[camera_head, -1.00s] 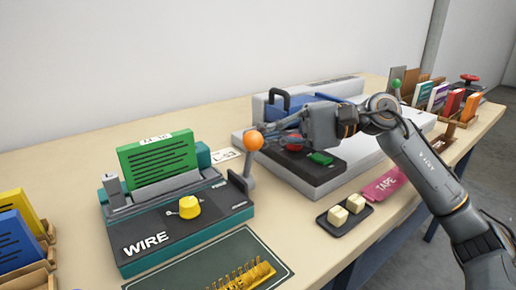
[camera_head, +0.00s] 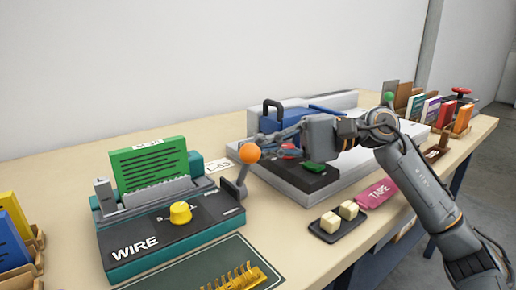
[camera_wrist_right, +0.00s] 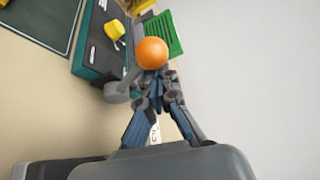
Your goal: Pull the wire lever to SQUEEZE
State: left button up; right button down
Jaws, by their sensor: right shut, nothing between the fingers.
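The wire machine (camera_head: 170,228) is teal and black, marked WIRE, at the left of the head view. It has a yellow knob (camera_head: 180,212) and a green punched sheet block (camera_head: 150,168) standing in it. Its grey lever (camera_head: 241,179) rises at the right end with an orange ball (camera_head: 250,153) on top, leaning right. My right gripper (camera_head: 262,141) is shut and empty, its fingertips right by the ball. In the right wrist view the ball (camera_wrist_right: 151,53) stands just beyond the closed fingers (camera_wrist_right: 156,88). Contact is unclear. My left gripper is out of view.
A grey and blue machine (camera_head: 320,120) stands behind my right gripper. A dark tray with cream blocks (camera_head: 338,219) and a pink TAPE packet (camera_head: 378,192) lie near the front edge. A dark green mat with gold wire combs (camera_head: 235,276) lies before the wire machine.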

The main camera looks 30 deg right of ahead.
jog(key=shift+s, duration=0.1)
dwell(0.4)
jog(key=v, duration=1.2)
dwell(0.3)
